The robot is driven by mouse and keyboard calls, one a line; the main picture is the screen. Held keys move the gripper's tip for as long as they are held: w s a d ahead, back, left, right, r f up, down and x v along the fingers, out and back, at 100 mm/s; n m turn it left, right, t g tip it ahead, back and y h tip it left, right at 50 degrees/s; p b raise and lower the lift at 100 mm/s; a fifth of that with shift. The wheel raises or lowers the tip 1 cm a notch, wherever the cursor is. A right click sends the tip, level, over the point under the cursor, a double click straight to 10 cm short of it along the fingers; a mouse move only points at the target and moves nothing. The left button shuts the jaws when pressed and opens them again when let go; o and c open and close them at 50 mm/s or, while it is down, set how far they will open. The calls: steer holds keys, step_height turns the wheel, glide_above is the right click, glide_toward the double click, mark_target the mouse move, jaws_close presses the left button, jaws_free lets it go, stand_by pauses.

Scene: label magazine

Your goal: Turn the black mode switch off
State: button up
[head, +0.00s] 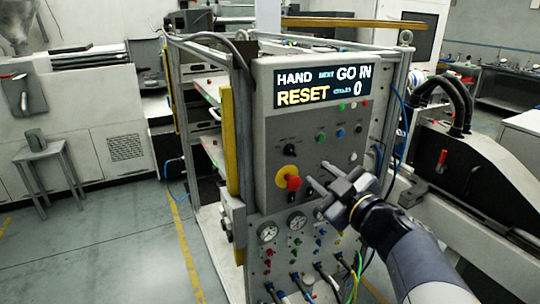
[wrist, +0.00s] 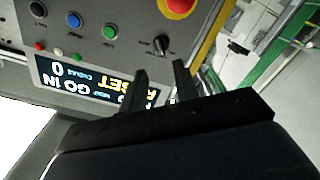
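The black mode switch (head: 289,150) is a small rotary knob on the grey control panel (head: 267,115), below the display and above the red stop button. In the wrist view, which is upside down, the switch (wrist: 161,45) shows just beyond my fingertips. My gripper (head: 316,174) is in front of the panel, right of and below the switch in the head view. Its two fingers (wrist: 160,66) stand apart with nothing between them, and neither appears to touch the switch. The exact pointing of the knob is too small to tell.
A red stop button on a yellow base (head: 289,179) sits just below the switch. The display (head: 322,86) reads HAND, RESET and GO IN. Gauges (head: 268,232) and hoses sit lower. A yellow post (head: 229,140) edges the panel's left.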

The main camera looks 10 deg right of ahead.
mark_target(294, 153)
steer(key=x, duration=1)
jaws_close()
